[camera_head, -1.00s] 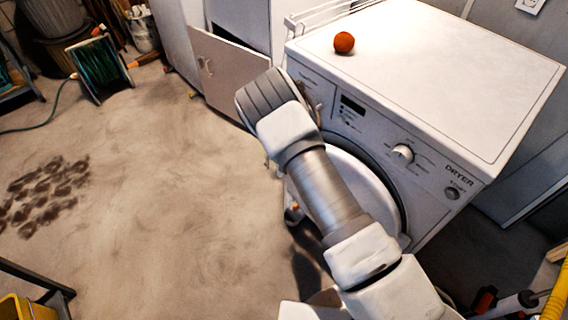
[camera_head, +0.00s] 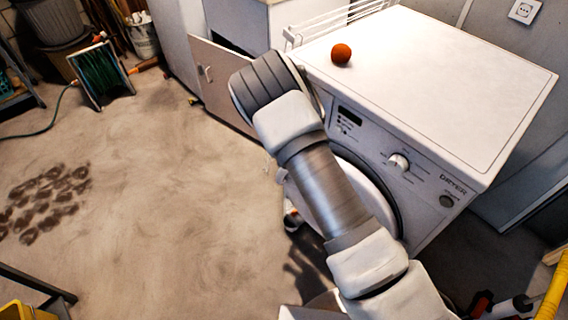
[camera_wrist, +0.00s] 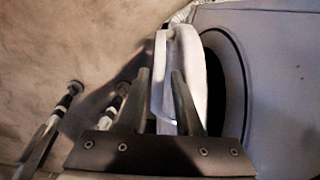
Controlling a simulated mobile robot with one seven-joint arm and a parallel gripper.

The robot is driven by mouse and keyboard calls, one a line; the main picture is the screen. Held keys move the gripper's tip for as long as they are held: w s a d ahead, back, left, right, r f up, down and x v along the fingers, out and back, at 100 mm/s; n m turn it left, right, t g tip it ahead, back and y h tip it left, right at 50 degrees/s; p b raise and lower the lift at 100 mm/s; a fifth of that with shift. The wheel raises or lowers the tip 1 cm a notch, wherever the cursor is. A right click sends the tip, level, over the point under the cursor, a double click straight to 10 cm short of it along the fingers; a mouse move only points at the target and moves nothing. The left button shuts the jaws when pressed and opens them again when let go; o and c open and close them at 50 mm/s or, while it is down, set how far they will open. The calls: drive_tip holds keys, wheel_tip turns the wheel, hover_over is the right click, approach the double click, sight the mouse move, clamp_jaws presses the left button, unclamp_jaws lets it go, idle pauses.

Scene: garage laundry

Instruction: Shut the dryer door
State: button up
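The white dryer (camera_head: 470,150) stands at the right in the head view. Its round white door (camera_head: 365,190) is mostly hidden behind my arm there. In the wrist view the door (camera_wrist: 188,75) shows nearly edge-on, standing out from the dryer front (camera_wrist: 280,90), with the dark door opening (camera_wrist: 214,95) beside it. The door is ajar. My gripper (camera_wrist: 160,85) has its two dark fingers apart, with part of the door's edge showing between them. Contact with the door cannot be told. My gripper's fingers are hidden in the head view.
An orange ball (camera_head: 341,53) lies on the dryer top. A white wire rack (camera_head: 330,25) is behind it. A cabinet door (camera_head: 222,80) stands open left of the dryer. The floor (camera_head: 150,190) at the left is mostly clear, with a green hose reel (camera_head: 99,73) farther back.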

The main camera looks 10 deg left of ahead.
wheel_tip(320, 180, up, 9)
drive_tip(key=p, duration=0.2)
drive_tip(key=shift+r, duration=0.15)
drive_tip(key=shift+s, duration=0.1)
